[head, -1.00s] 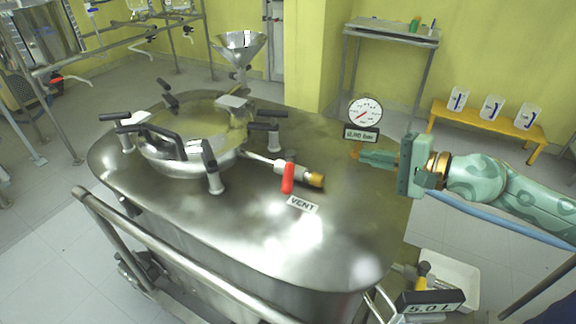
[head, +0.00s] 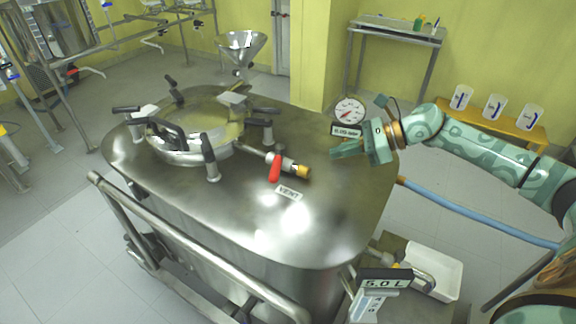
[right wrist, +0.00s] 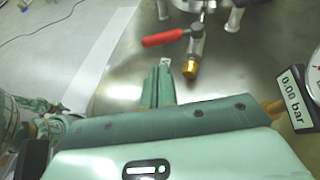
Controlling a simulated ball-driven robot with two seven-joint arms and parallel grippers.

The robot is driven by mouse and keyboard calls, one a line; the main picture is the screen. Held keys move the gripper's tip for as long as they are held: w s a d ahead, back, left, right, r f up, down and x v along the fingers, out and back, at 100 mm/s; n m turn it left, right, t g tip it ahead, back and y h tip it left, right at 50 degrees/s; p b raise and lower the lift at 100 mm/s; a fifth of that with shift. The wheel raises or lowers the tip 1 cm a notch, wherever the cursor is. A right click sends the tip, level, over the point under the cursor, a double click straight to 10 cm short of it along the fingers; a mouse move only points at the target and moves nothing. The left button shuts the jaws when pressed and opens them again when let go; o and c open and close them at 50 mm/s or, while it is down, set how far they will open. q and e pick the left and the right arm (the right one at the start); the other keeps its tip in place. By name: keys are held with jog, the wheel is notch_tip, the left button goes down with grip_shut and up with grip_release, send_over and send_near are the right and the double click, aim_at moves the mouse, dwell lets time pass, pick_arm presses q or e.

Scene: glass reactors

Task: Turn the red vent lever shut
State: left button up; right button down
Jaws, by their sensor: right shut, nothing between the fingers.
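The red vent lever (head: 275,168) sits on a short pipe with a brass end (head: 304,171) on top of the steel vessel (head: 240,235). It lies crosswise to that pipe, its free end toward the VENT label (head: 288,193). The lever also shows in the right wrist view (right wrist: 165,37), beyond the fingertips, pointing left. My right gripper (head: 333,153) is above the vessel top, right of the lever and apart from it. Its fingers are together and empty in the right wrist view (right wrist: 158,76). My left gripper is not in view.
A round gauge (head: 348,111) with a 0.00 bar display (right wrist: 294,98) stands close beside my right gripper. The round lid (head: 190,155) with several black-handled clamps is left of the lever. The vessel top in front of the VENT label is clear.

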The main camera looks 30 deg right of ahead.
aim_at(277, 163)
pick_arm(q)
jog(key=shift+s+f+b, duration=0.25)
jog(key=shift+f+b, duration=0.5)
pick_arm(e)
jog(key=x, duration=1.3)
